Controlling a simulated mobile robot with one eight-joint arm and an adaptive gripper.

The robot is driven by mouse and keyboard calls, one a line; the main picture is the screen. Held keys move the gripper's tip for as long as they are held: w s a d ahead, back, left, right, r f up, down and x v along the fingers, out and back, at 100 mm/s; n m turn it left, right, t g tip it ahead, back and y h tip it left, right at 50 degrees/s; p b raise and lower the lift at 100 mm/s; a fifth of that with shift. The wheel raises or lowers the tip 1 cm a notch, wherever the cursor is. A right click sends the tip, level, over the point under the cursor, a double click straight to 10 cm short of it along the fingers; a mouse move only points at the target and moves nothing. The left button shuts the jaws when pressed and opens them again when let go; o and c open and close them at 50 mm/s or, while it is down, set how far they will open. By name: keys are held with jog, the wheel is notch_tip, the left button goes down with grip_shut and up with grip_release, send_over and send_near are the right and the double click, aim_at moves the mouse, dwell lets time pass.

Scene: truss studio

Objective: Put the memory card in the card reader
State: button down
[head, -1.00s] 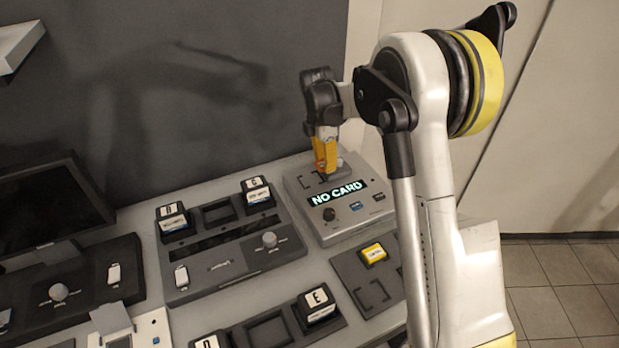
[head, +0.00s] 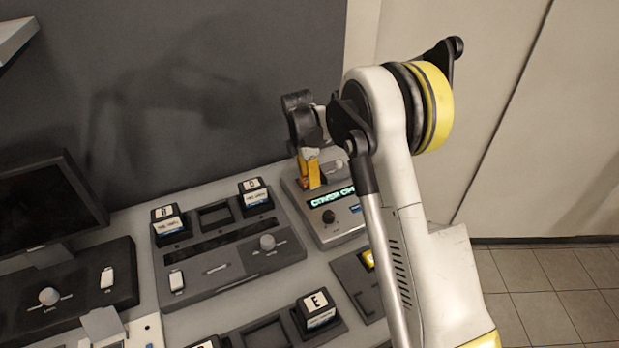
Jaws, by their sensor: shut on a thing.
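The card reader (head: 322,232) is a grey box at the back right of the desk. Its lit display (head: 332,199) is partly hidden by my arm; the visible letters look like "COVER OP". My gripper (head: 309,184), with orange-yellow fingers, points down at the reader's top. It is shut, seemingly on the reader's cover (head: 336,172), of which little shows. A yellow-topped block (head: 368,259), perhaps the memory card, sits on a dark pad in front of the reader, mostly hidden behind my arm.
A dark console (head: 225,262) with labelled blocks and a knob stands left of the reader. Another block marked E (head: 319,308) is at the front. A monitor (head: 45,205) stands at the far left. Bare floor lies to the right.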

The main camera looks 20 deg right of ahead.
aim_at(305, 180)
jog(key=c, duration=1)
grip_release()
jog(key=shift+c, duration=0.2)
jog(key=shift+r, duration=0.1)
jog(key=s+r+m+t+p, duration=0.1)
jog(key=s+r+m+p, duration=0.15)
jog(key=r, duration=0.65)
jog(key=s+r+m+p, duration=0.1)
jog(key=s+r, duration=0.2)
jog(key=r, duration=0.6)
jog(key=s+r+m+t, duration=0.2)
jog(key=s+r+m, duration=0.4)
jog(key=s, duration=0.4)
jog(key=s+f+m+t, duration=0.1)
jog(key=s+m+t, duration=0.1)
jog(key=s+m, duration=0.3)
jog(key=s+f+m+t+y, duration=0.1)
jog(key=s+m, duration=0.4)
jog(key=s, duration=0.8)
jog(key=shift+s+f+m+t, duration=0.2)
jog(key=shift+f+m+t, duration=0.25)
jog(key=shift+f, duration=0.35)
